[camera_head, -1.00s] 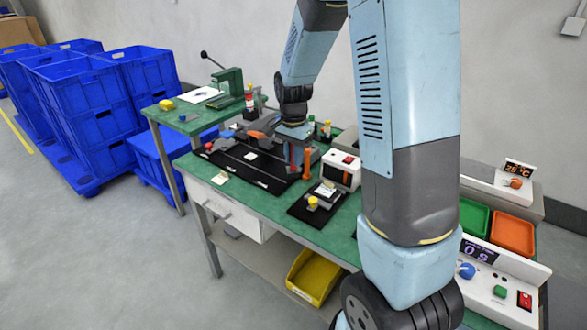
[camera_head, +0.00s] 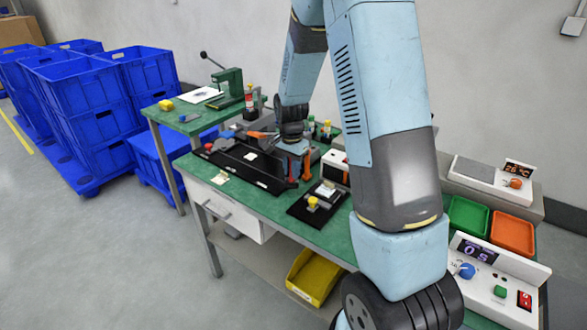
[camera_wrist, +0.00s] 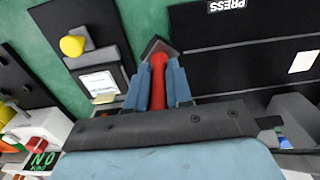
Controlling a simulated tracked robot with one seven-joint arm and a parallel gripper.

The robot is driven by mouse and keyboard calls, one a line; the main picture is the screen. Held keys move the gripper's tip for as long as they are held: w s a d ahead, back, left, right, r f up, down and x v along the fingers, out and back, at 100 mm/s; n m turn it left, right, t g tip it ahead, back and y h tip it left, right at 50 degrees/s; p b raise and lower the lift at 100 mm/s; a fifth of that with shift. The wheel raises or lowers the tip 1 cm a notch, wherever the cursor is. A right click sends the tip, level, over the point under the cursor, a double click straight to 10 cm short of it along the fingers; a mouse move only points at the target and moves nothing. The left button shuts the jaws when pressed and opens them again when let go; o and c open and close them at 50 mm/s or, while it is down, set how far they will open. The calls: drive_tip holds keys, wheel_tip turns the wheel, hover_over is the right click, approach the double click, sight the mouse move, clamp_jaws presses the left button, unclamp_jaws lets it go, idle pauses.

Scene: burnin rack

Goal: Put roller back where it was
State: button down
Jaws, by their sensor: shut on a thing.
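My gripper (camera_wrist: 158,85) is shut on a red handle, which I take to be the roller (camera_wrist: 158,82). The handle lies between the two blue fingers, with a dark angular piece at its far end in the wrist view. In the head view my gripper (camera_head: 297,166) is low over the green bench, at the right end of a long black mat (camera_head: 232,165). An orange-red upright part shows beside the fingers there. That mat, with a "PRESS" label, also shows in the wrist view (camera_wrist: 225,60). I cannot tell whether the held tool touches the bench.
A small black board (camera_head: 300,213) with a yellow knob (camera_head: 312,202) is close on the right. A white box (camera_head: 335,166) stands behind it, partly hidden by my arm. A green press (camera_head: 230,85) stands on the back left table. Blue crates (camera_head: 80,90) stand farther left.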

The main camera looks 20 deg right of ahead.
drive_tip(key=shift+f, duration=0.6)
drive_tip(key=c, duration=1)
unclamp_jaws()
drive_tip(key=shift+r, duration=0.15)
wheel_tip(320, 180, up, 13)
drive_tip(key=shift+s, duration=0.1)
drive_tip(key=s+r+n+t, duration=0.2)
drive_tip(key=s+r+n, duration=0.3)
drive_tip(key=s+r, duration=0.7)
drive_tip(key=s+r+n+t, duration=0.1)
drive_tip(key=s+n, duration=0.1)
drive_tip(key=s, duration=0.3)
drive_tip(key=s+r+n+t, duration=0.1)
drive_tip(key=s+n, duration=0.1)
drive_tip(key=s, duration=0.3)
drive_tip(key=s+r+n+t, duration=0.1)
drive_tip(key=s, duration=0.5)
drive_tip(key=shift+s+d+r+n, duration=0.1)
drive_tip(key=shift+d+r+n, duration=0.1)
drive_tip(key=shift+r+n, duration=0.2)
